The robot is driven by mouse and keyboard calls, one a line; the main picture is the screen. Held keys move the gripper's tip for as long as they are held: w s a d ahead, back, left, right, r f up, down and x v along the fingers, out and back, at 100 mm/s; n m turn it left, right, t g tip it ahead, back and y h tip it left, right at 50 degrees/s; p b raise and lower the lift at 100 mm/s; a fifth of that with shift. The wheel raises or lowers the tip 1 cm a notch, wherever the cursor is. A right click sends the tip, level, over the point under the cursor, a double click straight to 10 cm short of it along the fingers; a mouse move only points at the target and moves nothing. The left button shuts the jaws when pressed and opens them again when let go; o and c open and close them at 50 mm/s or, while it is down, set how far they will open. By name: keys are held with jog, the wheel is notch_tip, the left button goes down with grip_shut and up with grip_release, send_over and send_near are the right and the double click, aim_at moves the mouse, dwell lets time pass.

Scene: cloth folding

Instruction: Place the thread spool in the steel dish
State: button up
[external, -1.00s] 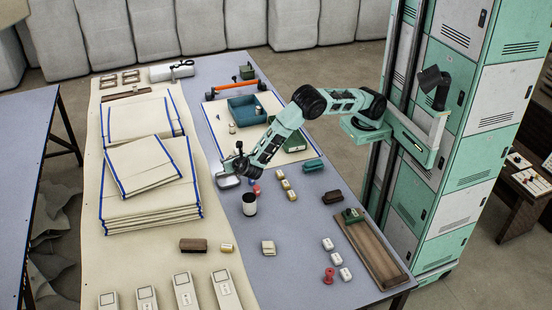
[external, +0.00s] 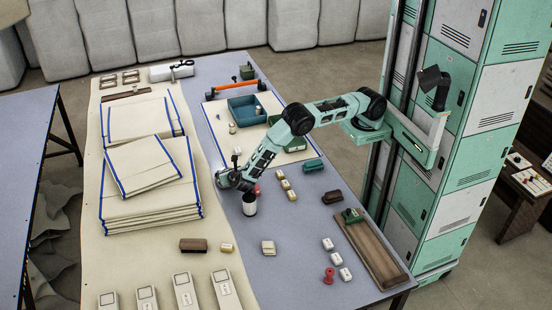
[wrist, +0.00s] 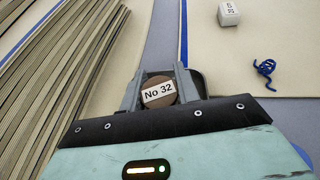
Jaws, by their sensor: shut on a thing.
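My gripper (wrist: 160,92) is shut on a round brown-ended thing with a white "No 32" label, which appears to be the thread spool (wrist: 158,88). In the wrist view a dark grey rim, likely the steel dish (wrist: 201,82), shows behind and beside the fingers. In the external view my gripper (external: 226,182) is low at the dish's place, beside the cloth stack, and hides the spool and most or all of the dish. I cannot tell whether the spool touches the dish floor.
A stack of blue-edged cloths (external: 150,205) stands close on the left. A dark cylinder with a white band (external: 249,204) stands just in front of my gripper. A white labelled cube (wrist: 229,13) and a blue thread tangle (wrist: 265,73) lie beyond.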

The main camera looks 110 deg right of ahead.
jog(key=o, duration=0.9)
jog(key=shift+o, duration=0.2)
